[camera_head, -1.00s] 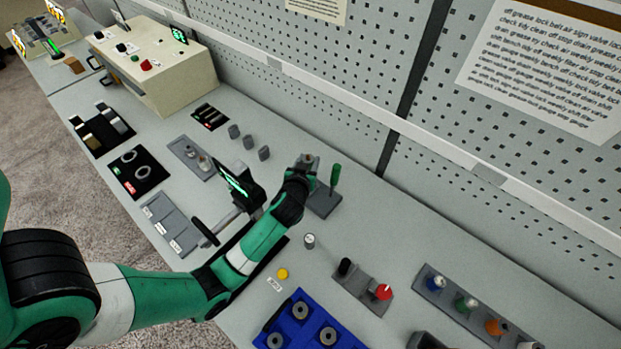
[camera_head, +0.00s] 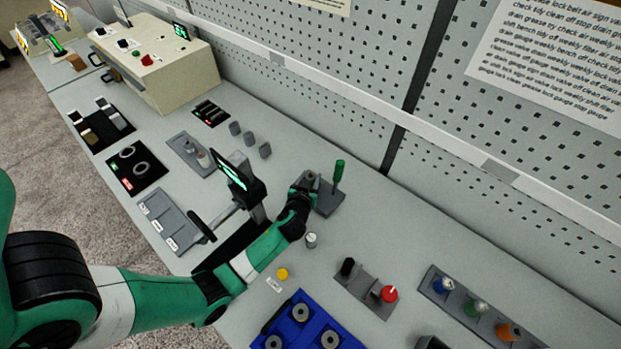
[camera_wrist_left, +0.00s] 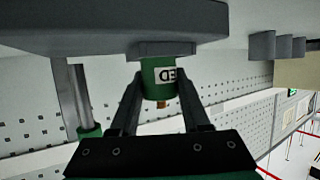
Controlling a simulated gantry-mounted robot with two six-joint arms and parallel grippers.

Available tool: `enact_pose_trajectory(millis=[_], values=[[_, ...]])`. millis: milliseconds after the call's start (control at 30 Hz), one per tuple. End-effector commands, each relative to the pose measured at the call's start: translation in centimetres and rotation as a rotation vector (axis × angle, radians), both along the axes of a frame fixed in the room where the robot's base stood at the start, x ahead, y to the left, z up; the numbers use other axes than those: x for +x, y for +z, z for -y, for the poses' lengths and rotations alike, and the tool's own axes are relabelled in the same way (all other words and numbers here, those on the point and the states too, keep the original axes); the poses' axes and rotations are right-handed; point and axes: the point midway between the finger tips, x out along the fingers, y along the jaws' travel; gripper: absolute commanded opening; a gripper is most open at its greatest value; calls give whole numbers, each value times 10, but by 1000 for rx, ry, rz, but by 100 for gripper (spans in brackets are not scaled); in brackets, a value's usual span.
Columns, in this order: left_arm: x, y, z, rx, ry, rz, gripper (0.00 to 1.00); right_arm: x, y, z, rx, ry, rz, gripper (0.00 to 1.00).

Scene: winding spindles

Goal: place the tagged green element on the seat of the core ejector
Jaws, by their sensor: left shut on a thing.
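The green element (camera_wrist_left: 158,80) is a short cylinder with a white lettered tag, seen in the left wrist view between the two fingers of my left gripper (camera_wrist_left: 160,98). The gripper is shut on it. That view is upside down. The element's end meets the small grey seat (camera_wrist_left: 161,49) on the core ejector's base (camera_wrist_left: 110,25), with no clear gap showing. In the head view my left gripper (camera_head: 306,184) is at the left side of the core ejector (camera_head: 328,203), beside its green-handled lever (camera_head: 339,171). There the arm hides most of the element. My right gripper is out of view.
A screen on a stand (camera_head: 238,175) is close left of my left forearm. A small grey cylinder (camera_head: 311,240), a yellow button (camera_head: 282,274) and a red-knobbed block (camera_head: 389,294) are nearby. A blue tray (camera_head: 305,325) is in front. The pegboard wall stands behind.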

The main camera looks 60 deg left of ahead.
Motion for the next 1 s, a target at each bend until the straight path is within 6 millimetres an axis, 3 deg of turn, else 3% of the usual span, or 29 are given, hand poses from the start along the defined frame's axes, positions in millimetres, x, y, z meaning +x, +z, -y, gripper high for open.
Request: enact_pose_trajectory(millis=[67, 100, 267, 633, 1000], values=[[0, -4, 0, 1, 0, 1, 0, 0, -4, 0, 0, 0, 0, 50], [0, -3, 0, 0, 0, 0, 50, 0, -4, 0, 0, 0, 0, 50], [0, -2, 0, 0, 0, 0, 76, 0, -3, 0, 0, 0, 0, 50], [-1, 3, 2, 0, 0, -1, 76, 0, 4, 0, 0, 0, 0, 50], [-48, 34, 63, 0, -5, -2, 76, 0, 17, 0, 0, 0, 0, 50]])
